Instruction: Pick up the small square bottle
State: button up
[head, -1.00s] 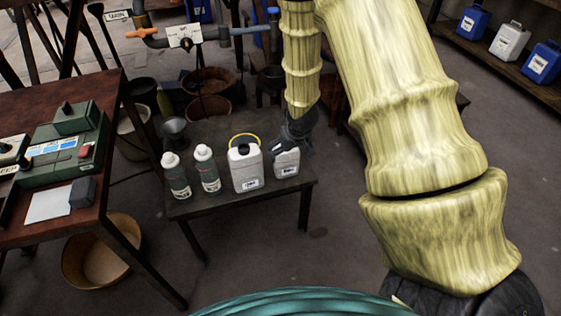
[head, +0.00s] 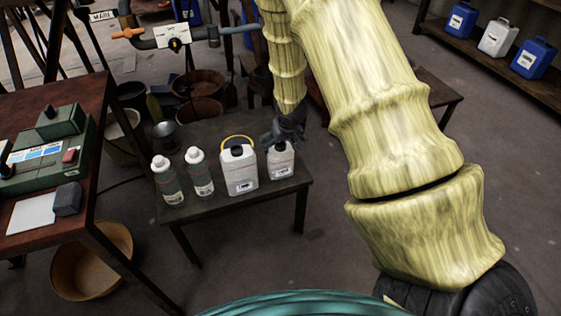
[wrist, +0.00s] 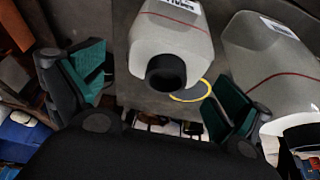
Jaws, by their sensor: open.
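The small square bottle (head: 281,163) is pale with a dark cap and a label. It stands upright at the right end of the dark low table (head: 222,208). My gripper (head: 287,130) is just behind its top in the head view. In the wrist view the small square bottle (wrist: 170,38) shows with its black cap towards the camera, between the two open green-padded fingers (wrist: 155,92). There is a visible gap to each finger, and nothing is held.
Two white-capped bottles (head: 168,182) (head: 199,173) stand further left on the low table. The larger jug (wrist: 275,55) lies close beyond the right finger in the wrist view. A brown bench (head: 65,110) with green equipment is at the left. Floor right of the low table is clear.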

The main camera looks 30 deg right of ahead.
jog(key=shift+a+b+x, duration=0.1)
jog(key=shift+b+x, duration=0.1)
jog(key=shift+x, duration=1)
jog(key=shift+a+b+x, duration=0.15)
jog(key=shift+x, duration=1.05)
jog(key=shift+s, duration=0.2)
jog(key=c, duration=0.9)
